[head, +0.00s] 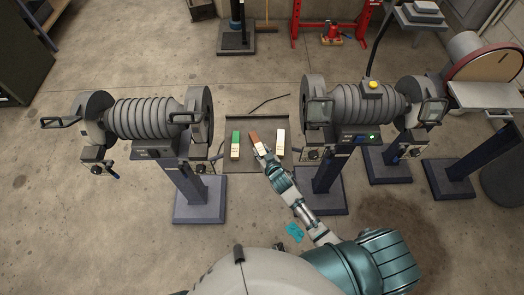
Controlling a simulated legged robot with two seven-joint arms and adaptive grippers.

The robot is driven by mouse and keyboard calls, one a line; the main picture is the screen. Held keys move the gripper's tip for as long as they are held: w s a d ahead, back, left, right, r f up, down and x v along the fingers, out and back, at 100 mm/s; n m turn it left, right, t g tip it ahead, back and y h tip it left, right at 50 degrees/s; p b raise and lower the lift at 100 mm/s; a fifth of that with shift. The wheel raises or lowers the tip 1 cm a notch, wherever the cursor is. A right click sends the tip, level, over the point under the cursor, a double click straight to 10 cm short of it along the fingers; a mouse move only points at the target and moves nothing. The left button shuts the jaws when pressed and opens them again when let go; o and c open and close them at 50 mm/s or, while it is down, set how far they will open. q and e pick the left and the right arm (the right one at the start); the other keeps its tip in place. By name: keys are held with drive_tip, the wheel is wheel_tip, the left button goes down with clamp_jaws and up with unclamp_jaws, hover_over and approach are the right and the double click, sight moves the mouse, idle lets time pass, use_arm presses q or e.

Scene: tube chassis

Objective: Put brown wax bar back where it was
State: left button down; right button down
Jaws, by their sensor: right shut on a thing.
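The brown wax bar (254,136) lies at the middle of a dark tray (262,118), between a green bar (236,139) on the left and a whitish bar (281,138) on the right. My right gripper (262,153) reaches in from below and is shut on the near end of the brown bar. The gripper hides part of that end. I cannot tell whether the bar touches the tray or is held just above it. My left gripper is not in view.
Bench grinders on pedestals stand to the left (146,118) and right (356,108) of the tray. A disc sander (484,62) is at the far right. A thin dark rod (270,102) lies behind the bars. Open concrete floor lies in front of the left grinder.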

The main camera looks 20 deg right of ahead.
drive_tip(key=shift+a, duration=0.15)
drive_tip(key=c, duration=1)
unclamp_jaws()
drive_tip(key=shift+a+f, duration=0.1)
drive_tip(key=shift+o, duration=1.2)
drive_tip(key=shift+d, duration=0.35)
drive_tip(key=shift+s+d, duration=0.1)
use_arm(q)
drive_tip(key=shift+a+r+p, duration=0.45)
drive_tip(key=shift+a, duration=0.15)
use_arm(e)
drive_tip(key=a+v, duration=0.1)
drive_tip(key=v, duration=1.1)
drive_tip(key=shift+d, duration=0.35)
